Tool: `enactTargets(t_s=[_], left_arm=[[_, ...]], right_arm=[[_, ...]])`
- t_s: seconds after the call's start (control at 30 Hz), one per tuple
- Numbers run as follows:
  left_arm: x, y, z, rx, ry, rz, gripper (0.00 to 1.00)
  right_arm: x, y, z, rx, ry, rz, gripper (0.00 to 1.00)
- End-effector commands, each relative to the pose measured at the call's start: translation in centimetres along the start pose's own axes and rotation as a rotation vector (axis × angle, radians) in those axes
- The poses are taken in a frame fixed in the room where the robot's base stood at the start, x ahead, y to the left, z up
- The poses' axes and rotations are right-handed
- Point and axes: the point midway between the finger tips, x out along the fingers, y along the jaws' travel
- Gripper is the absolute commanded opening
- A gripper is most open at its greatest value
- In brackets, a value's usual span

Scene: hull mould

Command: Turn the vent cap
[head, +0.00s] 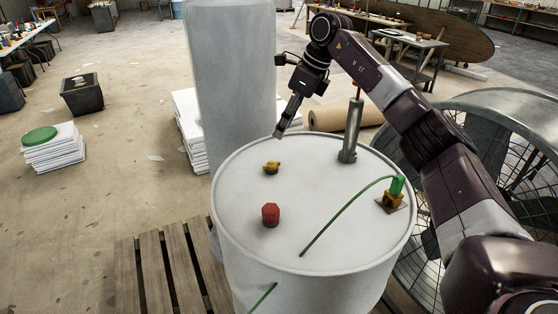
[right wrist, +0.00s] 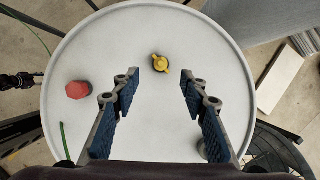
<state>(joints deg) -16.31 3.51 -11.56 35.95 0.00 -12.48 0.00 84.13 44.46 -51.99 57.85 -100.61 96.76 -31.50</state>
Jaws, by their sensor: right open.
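A white drum (head: 235,200) has several fittings on its flat lid. A small yellow cap with side lugs (head: 272,167) sits toward the back left of the lid; it also shows in the right wrist view (right wrist: 161,66). A red faceted cap (head: 270,214) sits nearer me; it also shows in the right wrist view (right wrist: 78,90). No label shows which is the vent cap. My right gripper (head: 283,130) is above the back of the lid, open and empty. In its wrist view, the yellow cap appears between and just beyond the fingertips (right wrist: 161,87), apart from them. My left gripper is not clearly seen.
A grey upright post (head: 348,140) and an orange fitting (head: 393,201) with a green hose (head: 345,208) stand on the lid's right. A tall pale cylinder (head: 232,80) stands behind the drum. A large caged fan (head: 500,125) is at right, a wooden pallet (head: 160,270) at lower left.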

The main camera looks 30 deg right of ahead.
Motion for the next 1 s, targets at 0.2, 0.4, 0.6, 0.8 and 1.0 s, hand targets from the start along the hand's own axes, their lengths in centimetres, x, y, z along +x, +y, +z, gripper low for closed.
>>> enactTargets(t_s=[0.2,0.4,0.6,0.8,1.0], left_arm=[[3.0,-2.0,3.6,0.007,-0.045,-0.022,0.40],[5.2,-2.1,4.3,0.007,-0.051,-0.023,0.40],[5.3,-1.2,2.6,0.003,-0.027,-0.014,0.40],[4.5,-0.7,1.7,0.003,-0.014,-0.008,0.40],[3.8,-0.8,1.9,0.004,-0.019,-0.009,0.40]], right_arm=[[3.0,0.0,-1.2,-0.001,-0.001,0.000,0.40],[5.0,0.0,-2.0,0.000,-0.001,0.000,0.40],[6.0,0.1,-2.1,-0.001,0.001,0.002,0.40],[9.0,0.1,-2.1,0.000,0.002,0.004,0.40],[11.8,0.1,-2.1,0.000,0.001,0.003,0.40]])
